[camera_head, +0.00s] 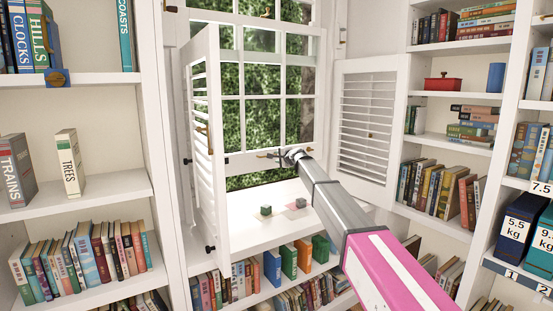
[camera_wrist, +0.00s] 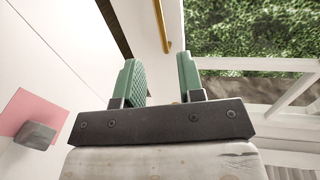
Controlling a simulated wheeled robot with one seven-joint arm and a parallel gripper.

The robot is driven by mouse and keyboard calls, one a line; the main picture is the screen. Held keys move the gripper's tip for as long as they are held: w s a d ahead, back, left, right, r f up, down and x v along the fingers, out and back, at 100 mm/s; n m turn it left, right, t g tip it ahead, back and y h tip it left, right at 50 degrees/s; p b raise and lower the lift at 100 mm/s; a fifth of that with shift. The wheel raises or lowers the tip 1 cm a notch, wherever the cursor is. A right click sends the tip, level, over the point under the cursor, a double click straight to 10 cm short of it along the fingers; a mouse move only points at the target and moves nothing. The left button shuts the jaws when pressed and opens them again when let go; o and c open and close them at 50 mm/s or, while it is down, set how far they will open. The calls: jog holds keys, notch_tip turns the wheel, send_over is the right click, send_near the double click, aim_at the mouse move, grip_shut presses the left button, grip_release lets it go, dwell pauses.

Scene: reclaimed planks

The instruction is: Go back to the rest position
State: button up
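My gripper (camera_head: 284,158) is at the end of my outstretched arm, in front of the bottom rail of the window sash (camera_head: 238,160). In the wrist view my gripper (camera_wrist: 160,70) shows two green fingers apart with nothing between them. A brass bar (camera_wrist: 162,25) lies beyond the fingertips, apart from them as far as I can tell. The sash stands raised, with a gap and greenery below it. My arm hides part of the sill and the right side of the window.
A louvred shutter (camera_head: 203,130) stands open left of the window, another shutter (camera_head: 367,125) at right. On the sill (camera_head: 245,230) are a dark green block (camera_head: 266,210) and a grey block (camera_head: 300,203) by a pink square (camera_wrist: 25,112). Bookshelves flank both sides.

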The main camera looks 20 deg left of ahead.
jog(key=s+d+f+n+g+h, duration=0.1)
jog(key=s+d+f+n+h, duration=0.1)
jog(key=s+d+f, duration=0.55)
jog(key=s+d+f+n+g+h, duration=0.1)
jog(key=s+d+f+g+h, duration=0.15)
jog(key=d+f, duration=0.9)
jog(key=s+d+f+n+g+h, duration=0.15)
jog(key=s+d+f, duration=0.35)
jog(key=d+f, duration=0.5)
jog(key=s+d+f+n+g+h, duration=0.1)
jog(key=s+d+f+h, duration=0.1)
jog(key=s+d, duration=0.7)
jog(key=s+d+f+n+g+h, duration=0.1)
jog(key=s+d+f, duration=0.4)
jog(key=s+d, duration=0.5)
jog(key=s+d+f+n+g+h, duration=0.1)
jog(key=s+d+f+g+h, duration=0.2)
jog(key=s+d, duration=0.6)
jog(key=shift+s+d+f, duration=0.4)
jog(key=shift+s+f, duration=0.3)
jog(key=shift+s, duration=0.45)
jog(key=shift+n, duration=0.25)
